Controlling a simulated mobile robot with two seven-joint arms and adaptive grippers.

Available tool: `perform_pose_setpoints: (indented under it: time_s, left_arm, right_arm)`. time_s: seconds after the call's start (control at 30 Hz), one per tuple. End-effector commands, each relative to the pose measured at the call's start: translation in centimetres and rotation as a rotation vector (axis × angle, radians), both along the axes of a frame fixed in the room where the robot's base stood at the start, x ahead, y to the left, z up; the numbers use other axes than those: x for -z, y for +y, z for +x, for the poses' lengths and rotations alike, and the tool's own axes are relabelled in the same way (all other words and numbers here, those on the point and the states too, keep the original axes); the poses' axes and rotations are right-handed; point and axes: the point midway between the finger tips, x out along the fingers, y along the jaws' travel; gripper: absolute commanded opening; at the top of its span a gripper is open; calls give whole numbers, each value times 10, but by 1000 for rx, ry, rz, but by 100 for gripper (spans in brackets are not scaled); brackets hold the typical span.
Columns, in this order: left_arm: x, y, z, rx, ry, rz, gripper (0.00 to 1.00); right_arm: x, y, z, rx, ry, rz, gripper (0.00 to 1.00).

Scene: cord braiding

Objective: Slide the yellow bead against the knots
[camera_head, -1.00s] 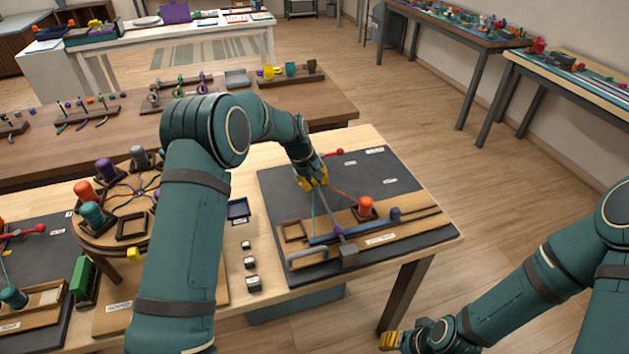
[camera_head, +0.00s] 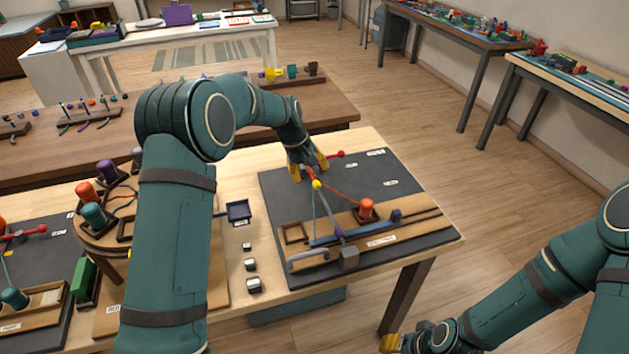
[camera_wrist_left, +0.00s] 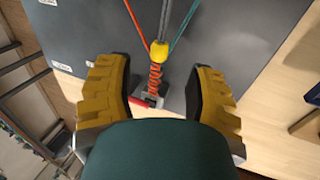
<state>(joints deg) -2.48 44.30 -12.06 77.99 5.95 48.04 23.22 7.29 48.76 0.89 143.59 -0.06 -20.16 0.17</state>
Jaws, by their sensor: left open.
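The yellow bead (camera_head: 317,184) sits on the cords where they come together, above the dark mat (camera_head: 400,192). In the left wrist view the bead (camera_wrist_left: 159,50) touches the top of an orange-red knotted stretch (camera_wrist_left: 155,78). Grey, red and teal cords spread from the bead's other side. My left gripper (camera_head: 309,169) is open just behind the bead, and its yellow fingers (camera_wrist_left: 159,95) stand apart on both sides of the knotted stretch, touching neither it nor the bead. My right gripper (camera_head: 390,342) is low at the bottom right, away from the table; its opening is unclear.
A wooden rack on the mat holds an orange bobbin (camera_head: 366,208) and a blue one (camera_head: 395,215). A round stand with several bobbins (camera_head: 93,213) is at the left. The mat's right part is mostly clear.

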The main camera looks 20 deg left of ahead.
Motion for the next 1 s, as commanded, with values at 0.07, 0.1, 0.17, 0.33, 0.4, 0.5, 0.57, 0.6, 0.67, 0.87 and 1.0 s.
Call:
perform_pose_setpoints:
  time_s: [0.07,0.1,0.17,0.33,0.4,0.5,0.57,0.6,0.67,0.87,1.0]
  left_arm:
    - [-17,5,-3,-1,-2,0,54]
    - [-24,7,-4,-1,-3,1,54]
    - [-33,9,-6,-2,-2,0,54]
    - [-51,14,-10,-1,0,0,54]
    - [-55,15,-10,-1,0,0,54]
    - [-58,16,-11,-1,1,-1,54]
    - [-58,16,-11,-1,2,0,54]
    - [-58,16,-11,-1,2,0,54]
    - [-58,16,-11,-1,2,0,54]
    - [-58,16,-11,-1,2,0,54]
    - [-65,16,-11,-1,2,0,54]
  right_arm:
    - [0,0,0,0,0,0,47]
    - [0,0,0,0,0,0,47]
    - [0,0,0,0,0,0,47]
    - [0,0,0,0,0,0,47]
    - [0,0,0,0,0,0,47]
    - [0,0,0,0,0,0,47]
    - [0,0,0,0,0,0,47]
    - [0,0,0,0,0,0,47]
    - [0,0,0,0,0,0,47]
    - [0,0,0,0,0,0,47]
    - [-7,0,1,2,-2,0,47]
